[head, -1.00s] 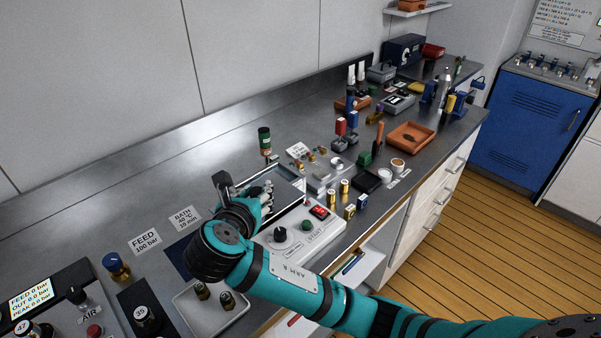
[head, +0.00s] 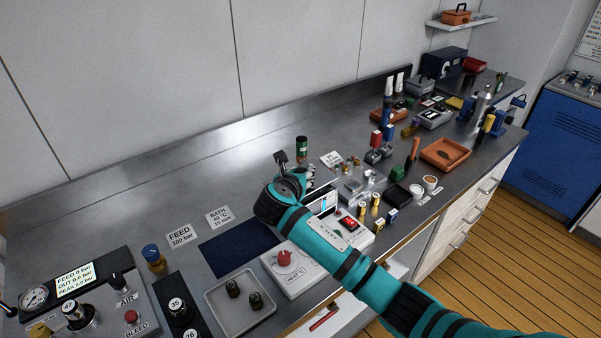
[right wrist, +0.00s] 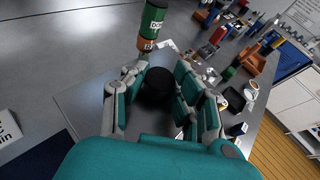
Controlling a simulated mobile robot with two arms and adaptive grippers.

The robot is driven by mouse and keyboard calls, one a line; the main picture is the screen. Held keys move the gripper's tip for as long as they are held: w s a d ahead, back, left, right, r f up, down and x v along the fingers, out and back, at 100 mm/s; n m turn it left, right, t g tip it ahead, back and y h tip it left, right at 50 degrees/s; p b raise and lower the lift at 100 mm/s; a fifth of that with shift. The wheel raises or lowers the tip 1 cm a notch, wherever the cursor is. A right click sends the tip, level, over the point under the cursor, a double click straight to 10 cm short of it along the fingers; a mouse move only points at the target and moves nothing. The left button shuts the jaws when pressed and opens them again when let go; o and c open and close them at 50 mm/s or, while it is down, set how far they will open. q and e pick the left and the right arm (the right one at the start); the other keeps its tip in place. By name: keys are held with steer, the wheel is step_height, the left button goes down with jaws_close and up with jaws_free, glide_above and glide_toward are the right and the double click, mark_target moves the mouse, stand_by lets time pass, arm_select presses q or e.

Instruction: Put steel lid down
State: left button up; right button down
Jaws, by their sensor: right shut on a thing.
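My right gripper (head: 308,180) is over the bench behind the white heating bath (head: 325,236), near the green bottle (head: 302,148). In the right wrist view its fingers (right wrist: 160,92) are shut around a round black knob (right wrist: 157,84). Below the knob is a flat grey sheet with a straight edge, which looks like the steel lid (right wrist: 86,104). In the head view the hand and forearm hide most of the lid. A blue patch (head: 326,203) shows in the bath's top beside the forearm. I cannot tell whether the lid touches the bench. My left gripper is out of view.
The green bottle stands close beyond the fingers. A dark blue mat (head: 240,245) and a grey tray (head: 222,309) with vials lie to the left. Small bottles, blocks and an orange tray (head: 464,151) crowd the right. Bare bench lies behind, toward the wall.

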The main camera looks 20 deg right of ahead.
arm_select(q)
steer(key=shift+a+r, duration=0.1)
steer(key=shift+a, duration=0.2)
arm_select(e)
steer(key=shift+f, duration=0.35)
steer(key=shift+f, duration=0.15)
steer(key=shift+f, duration=0.45)
steer(key=c, duration=1)
jaws_free()
steer(key=shift+c, duration=0.2)
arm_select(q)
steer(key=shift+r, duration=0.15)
arm_select(e)
steer(key=shift+r, duration=0.2)
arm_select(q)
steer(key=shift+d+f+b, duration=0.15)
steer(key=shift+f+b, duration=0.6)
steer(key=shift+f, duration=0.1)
arm_select(e)
steer(key=v, duration=1.2)
steer(key=shift+r, duration=0.45)
